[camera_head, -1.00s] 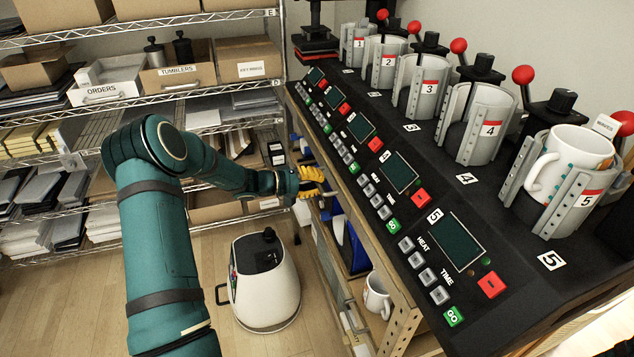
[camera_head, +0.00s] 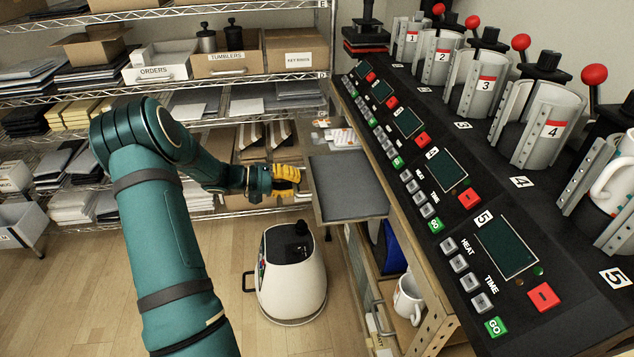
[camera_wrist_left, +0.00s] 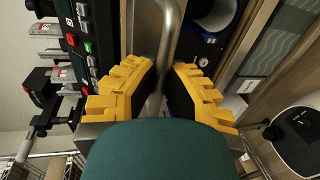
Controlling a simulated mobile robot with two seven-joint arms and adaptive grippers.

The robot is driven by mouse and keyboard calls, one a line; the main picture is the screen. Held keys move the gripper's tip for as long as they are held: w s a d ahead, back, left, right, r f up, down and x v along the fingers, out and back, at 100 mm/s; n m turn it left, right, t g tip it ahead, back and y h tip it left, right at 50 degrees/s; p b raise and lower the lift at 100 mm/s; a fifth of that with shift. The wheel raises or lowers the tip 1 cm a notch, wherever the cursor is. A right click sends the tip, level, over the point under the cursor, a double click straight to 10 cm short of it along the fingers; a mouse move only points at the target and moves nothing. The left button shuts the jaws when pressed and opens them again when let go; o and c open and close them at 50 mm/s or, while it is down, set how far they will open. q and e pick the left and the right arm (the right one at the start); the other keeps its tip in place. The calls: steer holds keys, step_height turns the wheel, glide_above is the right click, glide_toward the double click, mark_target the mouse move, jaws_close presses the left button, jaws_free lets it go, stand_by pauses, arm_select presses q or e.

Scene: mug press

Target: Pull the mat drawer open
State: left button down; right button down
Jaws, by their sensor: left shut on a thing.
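The mat drawer (camera_head: 347,186) stands pulled out from under the press counter. A flat grey mat fills its near part. My left gripper (camera_head: 287,181) is at the drawer's front, at its left edge in the head view. In the left wrist view, the yellow fingers (camera_wrist_left: 160,92) are shut on the drawer's metal bar handle (camera_wrist_left: 172,30), which runs between them. The grip hides part of the handle. My right gripper is in neither view.
A white machine with a dark top (camera_head: 291,272) stands on the floor just below the drawer. The counter with several numbered presses (camera_head: 545,125) rises at the right. A white mug (camera_head: 408,298) stands on a shelf below. A wire rack (camera_head: 165,85) is behind; floor at left is clear.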

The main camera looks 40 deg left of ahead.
arm_select(q)
steer(key=shift+f+v, duration=0.15)
steer(key=shift+v, duration=0.65)
steer(key=shift+f+v, duration=0.15)
steer(key=shift+v, duration=0.6)
steer(key=shift+a, duration=0.1)
steer(key=c, duration=1)
jaws_free()
steer(key=shift+s, duration=0.1)
steer(key=v, duration=1.2)
